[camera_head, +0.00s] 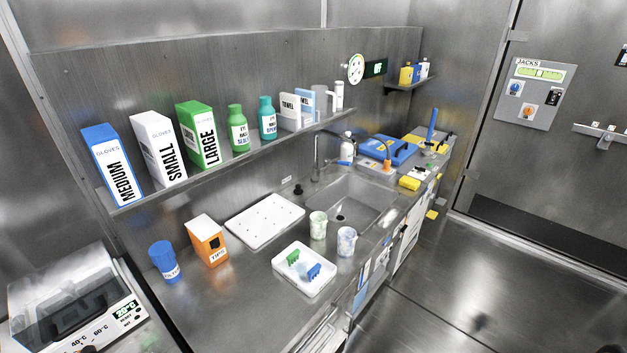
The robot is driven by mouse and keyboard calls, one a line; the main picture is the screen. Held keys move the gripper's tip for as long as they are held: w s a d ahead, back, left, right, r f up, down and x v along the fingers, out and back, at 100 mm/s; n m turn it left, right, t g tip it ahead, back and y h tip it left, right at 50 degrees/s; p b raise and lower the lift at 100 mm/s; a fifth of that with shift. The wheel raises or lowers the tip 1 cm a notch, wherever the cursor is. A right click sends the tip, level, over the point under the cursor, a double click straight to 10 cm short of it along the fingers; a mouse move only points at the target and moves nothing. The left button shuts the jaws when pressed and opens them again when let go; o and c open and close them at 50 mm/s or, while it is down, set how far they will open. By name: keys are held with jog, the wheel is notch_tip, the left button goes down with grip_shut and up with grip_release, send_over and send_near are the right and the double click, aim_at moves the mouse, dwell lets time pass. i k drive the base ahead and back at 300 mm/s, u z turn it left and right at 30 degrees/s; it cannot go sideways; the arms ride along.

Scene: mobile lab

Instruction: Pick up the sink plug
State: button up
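A small black round thing (298,189), which looks like the sink plug, stands on the counter at the sink's back left corner, beside the white drainboard. The sink (352,192) is a grey steel basin in the middle of the counter. A dark drain (340,218) shows in its floor. My gripper is not in this view, so I cannot see whether it holds anything.
A tall faucet (316,158) rises behind the sink, right of the plug. A white perforated tray (264,221) lies left of it. Two speckled cups (318,226) (346,242) stand at the sink's front left. A loaded shelf (240,158) overhangs the counter's back.

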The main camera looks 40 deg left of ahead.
aim_at(298, 191)
jog(key=i, duration=2.5)
jog(key=u, duration=3.75)
jog(key=i, duration=0.5)
jog(key=z, duration=0.05)
